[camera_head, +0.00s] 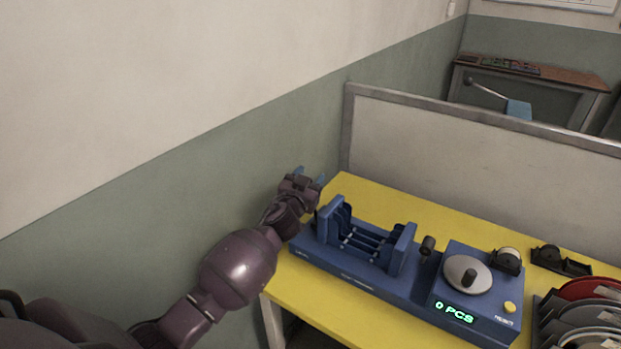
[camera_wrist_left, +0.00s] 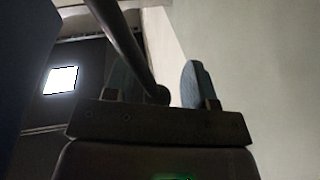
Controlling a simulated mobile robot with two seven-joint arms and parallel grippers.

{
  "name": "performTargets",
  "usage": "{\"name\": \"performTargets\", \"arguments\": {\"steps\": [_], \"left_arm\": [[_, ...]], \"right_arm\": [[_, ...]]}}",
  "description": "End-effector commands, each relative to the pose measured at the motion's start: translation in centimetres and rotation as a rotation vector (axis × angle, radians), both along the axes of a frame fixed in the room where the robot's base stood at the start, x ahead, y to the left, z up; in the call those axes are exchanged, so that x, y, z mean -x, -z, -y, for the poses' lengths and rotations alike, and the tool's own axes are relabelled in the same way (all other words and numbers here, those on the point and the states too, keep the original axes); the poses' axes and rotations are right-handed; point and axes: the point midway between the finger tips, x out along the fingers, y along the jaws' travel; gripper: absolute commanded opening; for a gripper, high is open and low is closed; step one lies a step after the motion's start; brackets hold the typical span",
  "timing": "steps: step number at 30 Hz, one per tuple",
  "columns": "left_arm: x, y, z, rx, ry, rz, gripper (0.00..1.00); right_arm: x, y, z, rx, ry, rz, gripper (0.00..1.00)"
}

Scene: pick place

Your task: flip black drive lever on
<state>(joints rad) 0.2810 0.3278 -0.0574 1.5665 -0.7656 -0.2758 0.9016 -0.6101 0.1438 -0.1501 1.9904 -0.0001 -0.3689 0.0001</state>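A blue machine (camera_head: 345,278) with a counter display reading 0 PCS stands on a yellow table (camera_head: 375,200). My left gripper (camera_head: 309,176) is at the machine's far left end, with its two bluish fingers apart. In the left wrist view, a dark rod with a rounded end (camera_wrist_left: 122,42), which looks like the black drive lever, reaches down between the open fingers (camera_wrist_left: 158,85). I cannot tell whether it touches a finger. In the head view this rod is not distinguishable near the gripper. A separate black knob (camera_head: 427,244) stands mid-machine. My right gripper is out of view.
A grey round plate with a dark knob (camera_head: 467,275) and a yellow button (camera_head: 509,307) are on the machine's right part. A rack of discs (camera_head: 590,318) stands at the right edge. The green wall is close to the arm; a partition (camera_head: 450,150) rises behind the table.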

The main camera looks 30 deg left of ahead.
Motion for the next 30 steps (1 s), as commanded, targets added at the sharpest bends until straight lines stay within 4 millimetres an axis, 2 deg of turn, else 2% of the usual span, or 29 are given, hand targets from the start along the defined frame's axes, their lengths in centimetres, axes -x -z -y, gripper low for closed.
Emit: {"name": "performTargets", "arguments": {"steps": [8,13,24,30], "left_arm": [[0.0,-0.1,0.2,0.003,0.004,0.003,0.51],[1.1,-0.1,0.3,0.005,0.004,0.003,0.51],[7.3,0.4,0.9,0.005,0.002,0.001,0.51],[9.7,0.6,1.2,0.004,0.002,0.002,0.51]], "right_arm": [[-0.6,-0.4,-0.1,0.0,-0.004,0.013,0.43],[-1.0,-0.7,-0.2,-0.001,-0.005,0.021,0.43],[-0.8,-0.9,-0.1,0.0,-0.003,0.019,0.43],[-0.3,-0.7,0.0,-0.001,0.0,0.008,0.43]]}}
